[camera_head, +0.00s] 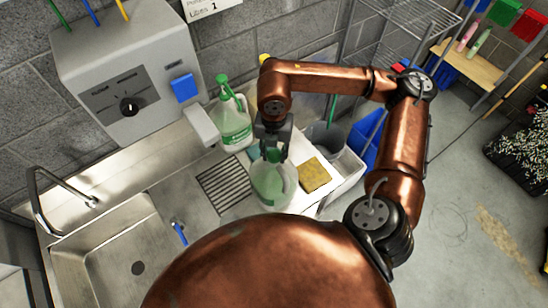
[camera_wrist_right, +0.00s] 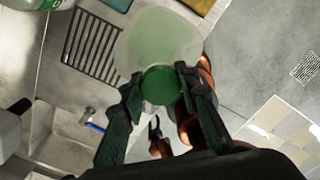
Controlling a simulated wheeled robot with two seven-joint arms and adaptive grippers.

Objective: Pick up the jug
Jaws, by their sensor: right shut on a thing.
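The jug (camera_head: 271,187) is a translucent pale green container with a green cap, near the right end of the steel sink counter. In the right wrist view the jug (camera_wrist_right: 155,45) has its green cap (camera_wrist_right: 160,86) between the two fingers. My right gripper (camera_head: 270,152) comes down from above and is shut on the jug's cap; it also shows in the right wrist view (camera_wrist_right: 160,88). I cannot tell whether the jug's base touches the counter. My left gripper does not show in the head view.
A green-topped pump bottle (camera_head: 233,120) stands behind the jug, near the wall. A yellow sponge (camera_head: 313,174) lies to the jug's right. A drain grate (camera_head: 223,182) is to its left, then a sink basin (camera_head: 110,250) with a faucet (camera_head: 62,185). A grey bin (camera_head: 345,160) stands at right.

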